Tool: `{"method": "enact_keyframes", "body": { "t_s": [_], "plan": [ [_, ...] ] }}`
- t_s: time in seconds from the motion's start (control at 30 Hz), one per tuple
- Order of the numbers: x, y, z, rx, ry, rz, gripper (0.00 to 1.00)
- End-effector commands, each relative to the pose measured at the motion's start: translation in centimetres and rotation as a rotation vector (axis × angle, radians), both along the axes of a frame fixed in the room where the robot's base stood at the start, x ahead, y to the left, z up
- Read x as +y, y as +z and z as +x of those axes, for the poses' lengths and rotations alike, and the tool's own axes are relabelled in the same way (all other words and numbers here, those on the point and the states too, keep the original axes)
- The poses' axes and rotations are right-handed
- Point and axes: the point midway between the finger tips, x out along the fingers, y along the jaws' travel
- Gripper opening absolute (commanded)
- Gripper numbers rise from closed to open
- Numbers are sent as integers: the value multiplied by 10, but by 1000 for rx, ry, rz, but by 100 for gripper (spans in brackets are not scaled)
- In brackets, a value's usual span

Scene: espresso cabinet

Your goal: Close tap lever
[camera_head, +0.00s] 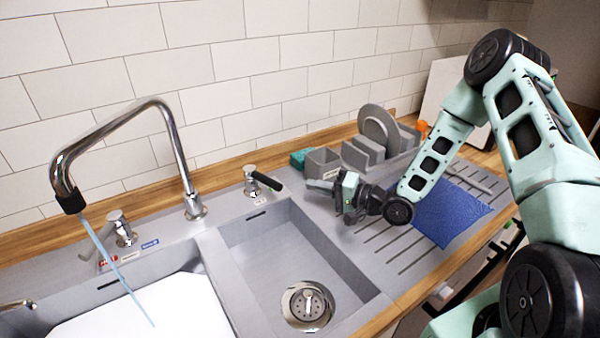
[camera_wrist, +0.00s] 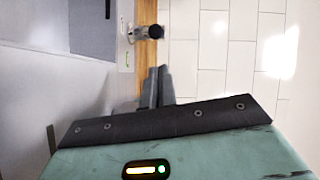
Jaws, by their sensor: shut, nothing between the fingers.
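A chrome tap (camera_head: 190,190) arches over the left basin, and a thin blue stream of water (camera_head: 112,265) runs from its black nozzle. A metal lever (camera_head: 122,230) stands left of the tap's base, by red and blue labels. A second metal lever (camera_head: 255,181) with a black handle stands right of the tap; a metal fitting with a black round end (camera_wrist: 146,32) shows ahead in the wrist view, apparently this lever. My gripper (camera_head: 312,186) is shut and empty, to the right of the black-handled lever and apart from it. Its fingers also show in the wrist view (camera_wrist: 158,84).
A grey dish rack (camera_head: 365,153) with plates and a green sponge (camera_head: 299,158) stand along the wall, close behind my gripper. A blue cloth (camera_head: 450,212) lies on the drainer. The right basin (camera_head: 270,250) is empty; a white board (camera_head: 165,310) lies in the left one.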

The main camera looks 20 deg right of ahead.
Motion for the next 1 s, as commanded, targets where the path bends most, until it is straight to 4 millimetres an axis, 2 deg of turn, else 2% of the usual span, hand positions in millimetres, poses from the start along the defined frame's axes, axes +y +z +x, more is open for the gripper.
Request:
{"method": "enact_keyframes", "body": {
  "t_s": [0.3, 0.5, 0.7, 1.0],
  "plan": [
    [38, 0, 40, -2, 3, -2, 0],
    [56, -3, 60, -3, 0, -3, 0],
    [62, -5, 68, -2, 0, -4, 0],
    [63, -6, 68, -3, 0, -4, 0]
  ]
}}
